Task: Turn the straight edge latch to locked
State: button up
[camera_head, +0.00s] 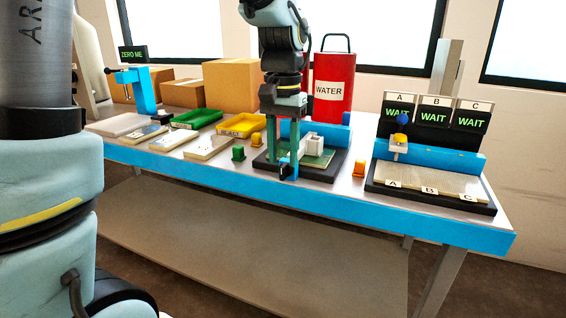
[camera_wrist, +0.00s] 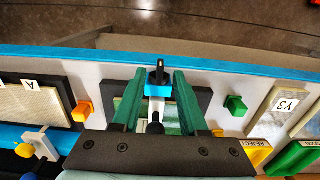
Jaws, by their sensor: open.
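The latch (camera_wrist: 158,73) is a small black turning handle on a blue block at the front edge of a black fixture. In the wrist view its handle points up the picture, toward the bench's front edge. In the head view the latch (camera_head: 283,173) shows below the fingertips. My gripper (camera_wrist: 158,76) is open, with one green finger on each side of the latch and a visible gap to each. It also shows in the head view (camera_head: 282,163), reaching down over the fixture. The fixture (camera_head: 327,172) holds a green board (camera_head: 318,158) with a white block, partly hidden by my fingers.
An orange block (camera_head: 359,168) stands right of the fixture, a green block (camera_head: 238,153) left. A plate stand (camera_head: 480,206) with A, B and C labels is further right. Yellow (camera_head: 243,124) and green (camera_head: 197,118) trays lie left. A red WATER can (camera_head: 333,75) stands behind.

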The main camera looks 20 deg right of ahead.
aim_at(284, 172)
jog(key=shift+f, duration=1.05)
grip_shut()
